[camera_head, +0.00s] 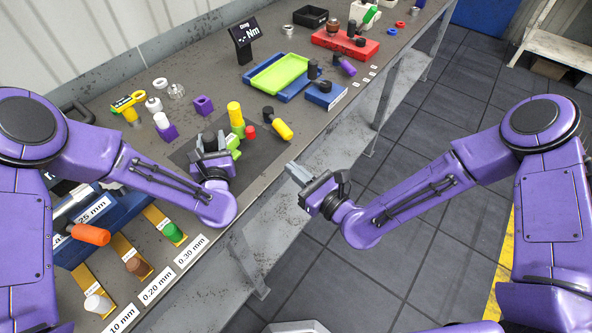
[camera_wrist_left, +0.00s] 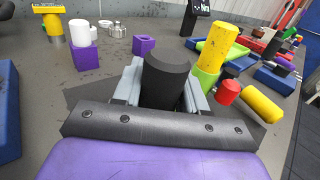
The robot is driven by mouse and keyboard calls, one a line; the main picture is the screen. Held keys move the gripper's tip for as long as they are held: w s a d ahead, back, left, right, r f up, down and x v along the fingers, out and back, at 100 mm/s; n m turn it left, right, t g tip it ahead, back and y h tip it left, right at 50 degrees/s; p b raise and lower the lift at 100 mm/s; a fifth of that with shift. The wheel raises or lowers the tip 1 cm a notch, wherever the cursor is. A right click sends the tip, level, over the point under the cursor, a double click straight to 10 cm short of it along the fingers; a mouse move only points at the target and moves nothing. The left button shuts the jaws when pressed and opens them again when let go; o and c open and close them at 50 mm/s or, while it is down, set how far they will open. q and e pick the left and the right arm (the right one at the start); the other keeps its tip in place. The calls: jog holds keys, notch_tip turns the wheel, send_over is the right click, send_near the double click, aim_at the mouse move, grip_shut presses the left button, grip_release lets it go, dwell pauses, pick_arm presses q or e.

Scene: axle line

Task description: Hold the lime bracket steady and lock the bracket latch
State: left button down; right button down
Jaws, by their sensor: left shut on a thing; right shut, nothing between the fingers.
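The lime bracket (camera_head: 233,142) sits on the dark mat, with a yellow cylinder (camera_head: 235,113) standing on it; it also shows in the left wrist view (camera_wrist_left: 207,79). My left gripper (camera_head: 210,141) is beside the bracket, its grey fingers shut around a black post (camera_wrist_left: 166,80). I cannot tell whether this post is joined to the bracket. A red knob (camera_wrist_left: 228,92) is close to the bracket's right side. I cannot make out which part is the latch. My right gripper (camera_head: 295,173) is shut and empty, past the table's front edge, apart from the bracket.
A yellow cylinder with a black end (camera_head: 283,129) lies right of the bracket. A lime tray (camera_head: 279,74) and blue block (camera_head: 326,95) lie farther back. Purple blocks (camera_head: 203,105) stand behind my left gripper. Labelled gauge strips (camera_head: 126,254) lie at front left.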

dwell(0.3)
pick_arm(q)
jog(key=c, duration=0.5)
grip_release()
jog(key=shift+c, duration=0.2)
jog(key=shift+s, duration=0.1)
